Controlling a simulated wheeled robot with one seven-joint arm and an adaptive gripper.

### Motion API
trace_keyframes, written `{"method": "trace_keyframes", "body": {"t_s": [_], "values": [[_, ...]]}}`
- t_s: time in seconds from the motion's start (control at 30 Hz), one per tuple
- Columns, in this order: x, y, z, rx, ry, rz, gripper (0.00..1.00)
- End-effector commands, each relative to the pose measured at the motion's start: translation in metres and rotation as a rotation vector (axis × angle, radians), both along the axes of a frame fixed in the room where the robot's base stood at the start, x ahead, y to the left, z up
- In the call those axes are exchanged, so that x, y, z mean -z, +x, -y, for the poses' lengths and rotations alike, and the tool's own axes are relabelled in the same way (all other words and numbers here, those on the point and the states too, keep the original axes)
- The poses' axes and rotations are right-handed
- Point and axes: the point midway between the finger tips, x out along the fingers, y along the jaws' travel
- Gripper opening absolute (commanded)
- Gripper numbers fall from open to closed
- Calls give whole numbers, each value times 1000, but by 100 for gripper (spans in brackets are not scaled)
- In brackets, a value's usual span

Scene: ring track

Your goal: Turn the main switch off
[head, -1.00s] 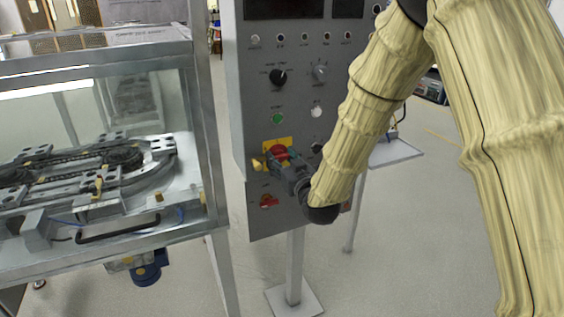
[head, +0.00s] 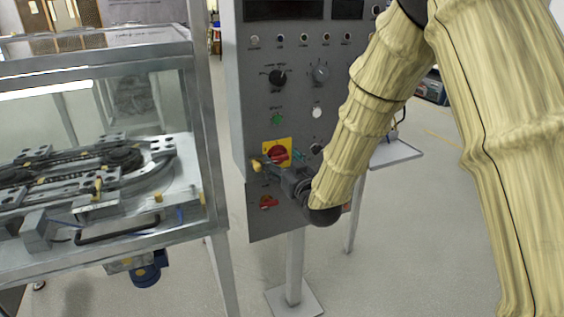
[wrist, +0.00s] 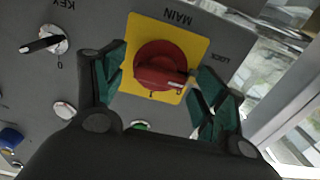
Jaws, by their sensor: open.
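The main switch (head: 278,153) is a red rotary knob on a yellow square plate, on the front of the grey control panel. It also shows in the wrist view (wrist: 160,66), with "MAIN" upside down above it and the knob's handle lying roughly crosswise, slightly tilted. My gripper (head: 277,162) is at the panel, just below the knob in the head view. In the wrist view its green-padded fingers (wrist: 162,88) are spread open, one on each side of the knob, with visible gaps. Whether a fingertip touches the plate cannot be told.
A key switch (wrist: 45,42) sits left of the main switch in the wrist view. A red switch (head: 268,201) is lower on the panel, a green button (head: 278,119) above. A glass-walled track case (head: 100,175) stands close on the left.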

Motion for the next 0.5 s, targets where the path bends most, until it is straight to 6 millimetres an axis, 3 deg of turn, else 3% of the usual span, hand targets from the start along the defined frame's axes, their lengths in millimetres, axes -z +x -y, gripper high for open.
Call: {"method": "trace_keyframes", "body": {"t_s": [0.5], "values": [[0, -77, 34, 1, 0, -2, 71]]}}
